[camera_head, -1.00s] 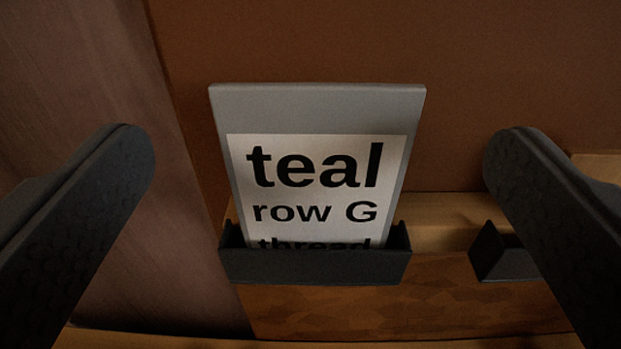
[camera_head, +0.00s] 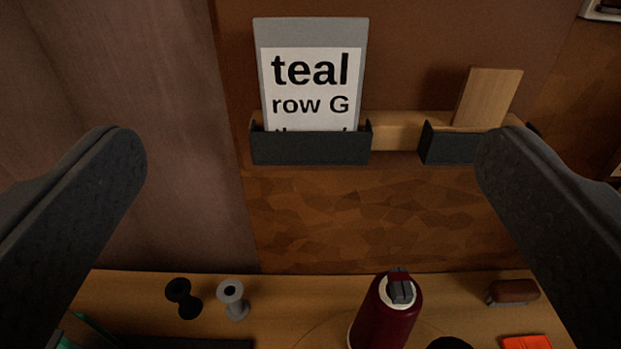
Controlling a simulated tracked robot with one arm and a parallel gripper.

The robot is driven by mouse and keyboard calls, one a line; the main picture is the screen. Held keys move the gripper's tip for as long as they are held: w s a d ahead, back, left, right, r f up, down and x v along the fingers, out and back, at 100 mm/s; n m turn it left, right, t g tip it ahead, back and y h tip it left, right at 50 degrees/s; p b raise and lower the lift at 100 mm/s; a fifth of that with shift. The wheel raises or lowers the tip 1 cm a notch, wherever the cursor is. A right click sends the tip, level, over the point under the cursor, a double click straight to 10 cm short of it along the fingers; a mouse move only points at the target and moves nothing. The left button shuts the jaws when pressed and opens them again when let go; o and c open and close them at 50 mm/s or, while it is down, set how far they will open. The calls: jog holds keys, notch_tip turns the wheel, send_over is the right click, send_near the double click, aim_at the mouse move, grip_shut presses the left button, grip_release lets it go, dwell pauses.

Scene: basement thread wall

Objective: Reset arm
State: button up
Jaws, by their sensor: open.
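My gripper (camera_head: 311,160) is open, with its two dark fingers wide apart at the left and right of the view and nothing between their tips. A grey card (camera_head: 262,75) with a white label reading "teal row G" stands upright in a dark holder (camera_head: 310,149) on the wall. The card is beyond the fingers and apart from them. The bottom line of its label is hidden by the holder.
A second dark holder (camera_head: 447,146) with a wooden card (camera_head: 488,97) is at right, partly behind the right finger. Below, a wooden surface (camera_head: 300,290) carries a black spool (camera_head: 183,298), a grey spool (camera_head: 233,299), a dark red bottle-like object (camera_head: 385,315) and a brown item (camera_head: 514,292).

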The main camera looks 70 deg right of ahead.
jog(key=w+a+r+n+t+y+b, duration=0.15)
jog(key=w+a+r+t+y, duration=0.3)
jog(key=r, duration=0.45)
jog(key=w+a+r+n+t+y+b, duration=0.1)
jog(key=w+a+r+n+t+y, duration=0.15)
jog(key=w+a+r+t, duration=0.5)
jog(key=s+a+r+n+y+b, duration=0.1)
jog(key=s+a+r+n+y, duration=0.25)
jog(key=r, duration=0.35)
jog(key=s+a+r+n+y+b, duration=0.1)
jog(key=s+a+r+n+y, duration=0.1)
jog(key=a+r+y, duration=0.4)
jog(key=s+a+r+n+g+b, duration=0.1)
jog(key=s+r+n, duration=0.1)
jog(key=s, duration=0.5)
jog(key=s+a+r+n+g+b, duration=0.1)
jog(key=s+a+r+n+g, duration=0.1)
jog(key=s, duration=0.6)
jog(key=shift+s+r, duration=0.25)
jog(key=shift+r, duration=0.25)
